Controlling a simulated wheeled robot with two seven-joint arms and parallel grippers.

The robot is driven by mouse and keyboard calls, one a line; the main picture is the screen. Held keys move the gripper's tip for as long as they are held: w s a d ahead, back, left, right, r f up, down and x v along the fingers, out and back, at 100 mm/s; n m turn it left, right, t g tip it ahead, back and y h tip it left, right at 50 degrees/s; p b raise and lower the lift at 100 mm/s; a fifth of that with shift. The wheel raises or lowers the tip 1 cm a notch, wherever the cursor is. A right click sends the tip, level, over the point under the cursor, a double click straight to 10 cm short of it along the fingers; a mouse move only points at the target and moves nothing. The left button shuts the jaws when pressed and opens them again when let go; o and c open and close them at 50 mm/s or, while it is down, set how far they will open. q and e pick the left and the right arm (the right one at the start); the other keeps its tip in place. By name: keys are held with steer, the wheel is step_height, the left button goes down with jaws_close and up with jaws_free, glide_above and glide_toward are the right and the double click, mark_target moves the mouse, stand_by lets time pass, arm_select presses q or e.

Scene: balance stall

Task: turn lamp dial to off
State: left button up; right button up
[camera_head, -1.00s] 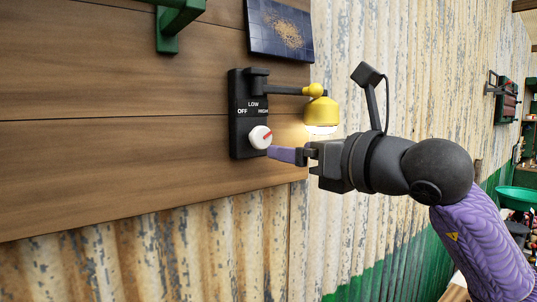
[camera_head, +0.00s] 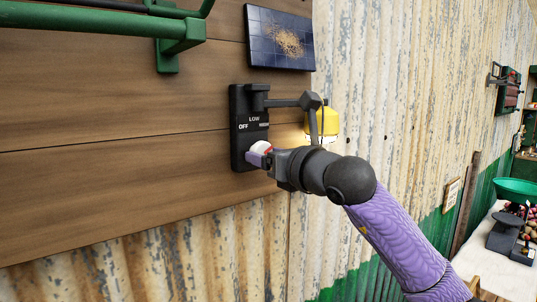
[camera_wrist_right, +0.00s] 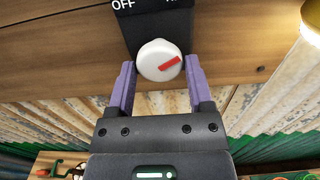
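The lamp dial (camera_head: 262,147) is a round white knob with a red pointer on a black wall plate (camera_head: 240,112) marked OFF, LOW and a third, partly hidden label. In the right wrist view the dial (camera_wrist_right: 155,58) has its pointer toward the upper right, away from OFF. My left gripper is out of view.
A dark blue panel (camera_head: 281,38) is mounted above the plate. A green bracket (camera_head: 168,50) sticks out at upper left. The plank wall (camera_head: 120,180) is otherwise clear, with corrugated metal below and right. A table with a green pan (camera_head: 516,190) stands at far right.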

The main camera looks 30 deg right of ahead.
steer(key=c, duration=0.8)
steer(key=n+b, duration=0.3)
steer(key=n, duration=0.5)
steer(key=shift+d+n, duration=0.1)
steer(key=shift+n, duration=0.2)
steer(key=shift+r+n+p, duration=0.15)
steer(key=shift+n+p, duration=0.15)
steer(key=shift+n, duration=7.2)
